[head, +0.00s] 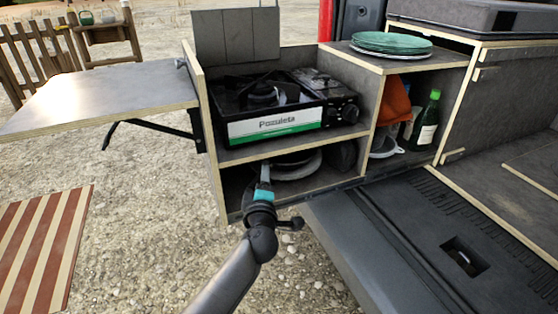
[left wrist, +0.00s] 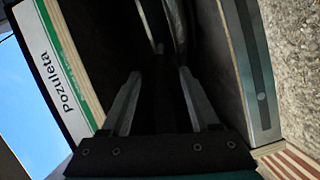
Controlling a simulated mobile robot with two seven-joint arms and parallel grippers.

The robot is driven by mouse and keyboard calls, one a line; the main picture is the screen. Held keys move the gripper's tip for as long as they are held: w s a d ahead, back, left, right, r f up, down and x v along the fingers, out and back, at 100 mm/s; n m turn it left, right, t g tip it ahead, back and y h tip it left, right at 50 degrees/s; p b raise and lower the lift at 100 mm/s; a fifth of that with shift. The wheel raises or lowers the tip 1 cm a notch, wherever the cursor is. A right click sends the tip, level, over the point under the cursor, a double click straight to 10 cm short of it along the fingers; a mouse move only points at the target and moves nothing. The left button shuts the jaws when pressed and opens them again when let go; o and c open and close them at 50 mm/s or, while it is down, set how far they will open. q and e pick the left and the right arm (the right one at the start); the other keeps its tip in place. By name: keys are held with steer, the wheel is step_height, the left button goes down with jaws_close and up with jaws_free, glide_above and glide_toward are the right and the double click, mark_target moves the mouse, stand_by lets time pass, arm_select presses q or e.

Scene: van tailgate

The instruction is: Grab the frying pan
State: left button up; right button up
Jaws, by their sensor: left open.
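The frying pan (head: 297,168) appears to be the dark round cookware with a grey rim in the lower compartment under the stove; shade and my arm partly hide it. My left gripper (head: 265,172) is at the open front of that compartment, in front of the cookware. In the left wrist view the two fingers (left wrist: 160,75) are spread, with nothing visibly held between them. Narrow light edges (left wrist: 168,28) show beyond the fingertips in the dark compartment; I cannot tell which part of the cookware they are. My right gripper is not in view.
The camping stove (head: 285,108) sits on the shelf directly above. Green plates (head: 391,43) are stacked on the box top at right. A green bottle (head: 427,119) stands in the right compartment. A folding side table (head: 95,97) extends left; gravel lies in front.

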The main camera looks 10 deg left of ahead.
arm_select(q)
jaws_close()
stand_by(0.5)
stand_by(0.8)
